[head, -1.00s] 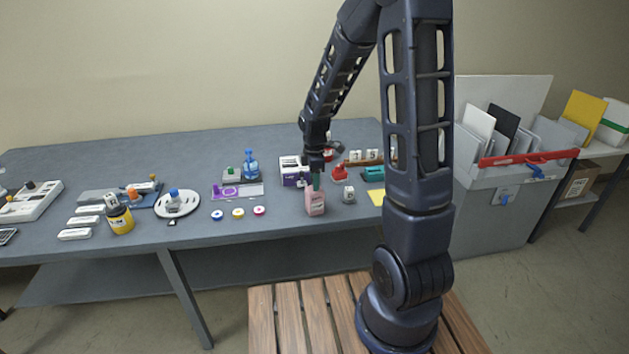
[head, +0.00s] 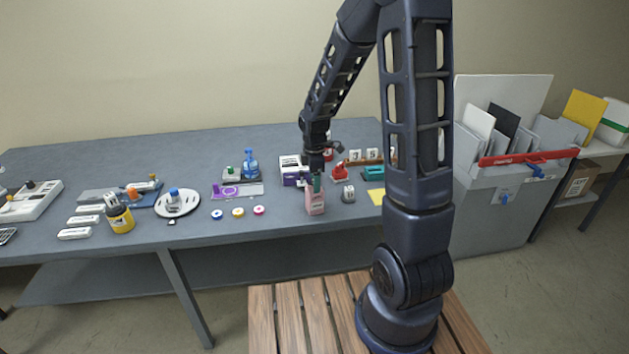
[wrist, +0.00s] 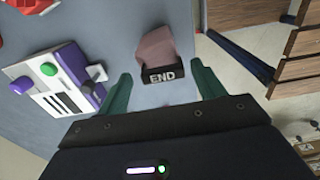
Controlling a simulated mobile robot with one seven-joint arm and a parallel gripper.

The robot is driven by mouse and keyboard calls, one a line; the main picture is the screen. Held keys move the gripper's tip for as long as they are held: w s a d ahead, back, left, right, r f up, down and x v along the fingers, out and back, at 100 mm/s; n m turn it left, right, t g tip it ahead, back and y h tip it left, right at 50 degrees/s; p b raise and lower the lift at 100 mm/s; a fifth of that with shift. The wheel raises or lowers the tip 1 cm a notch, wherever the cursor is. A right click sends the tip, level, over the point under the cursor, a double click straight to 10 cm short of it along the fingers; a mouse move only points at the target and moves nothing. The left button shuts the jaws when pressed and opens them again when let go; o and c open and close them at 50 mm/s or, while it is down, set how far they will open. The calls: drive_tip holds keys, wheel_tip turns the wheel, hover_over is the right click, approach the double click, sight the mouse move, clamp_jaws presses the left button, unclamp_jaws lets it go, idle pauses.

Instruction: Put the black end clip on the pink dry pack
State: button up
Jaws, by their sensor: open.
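The pink dry pack (head: 315,204) stands on the grey table near its front edge in the head view. In the wrist view the pink dry pack (wrist: 155,45) shows with the black end clip (wrist: 159,74), lettered END, across its end nearest the camera. The clip looks seated on that end; how deep it sits I cannot tell. My gripper (wrist: 162,69) is open, with one green finger on each side of the clip and visible gaps between. In the head view my gripper (head: 316,183) is right above the pack. The clip is hard to make out there.
A purple and white box (head: 292,172) stands just behind and left of the pack. A small grey block (head: 348,194) stands close on its right. Several coloured rolls (head: 238,212) lie to the left. A yellow sheet (head: 376,197) lies farther right, partly behind my arm.

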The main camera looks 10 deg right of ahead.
wheel_tip(320, 180, up, 11)
drive_tip(key=s+d+r+m+t, duration=0.1)
drive_tip(key=s+d+r+m, duration=0.3)
drive_tip(key=s+m, duration=0.2)
drive_tip(key=s+d+r+m+t, duration=0.2)
drive_tip(key=s+d+r+m, duration=0.2)
drive_tip(key=s+m, duration=0.2)
drive_tip(key=s+d+r+m+t, duration=0.1)
drive_tip(key=s+d+r+m, duration=0.3)
drive_tip(key=s, duration=0.6)
drive_tip(key=shift+r+m+t, duration=0.3)
drive_tip(key=shift+r+m, duration=0.2)
drive_tip(key=shift+m, duration=0.5)
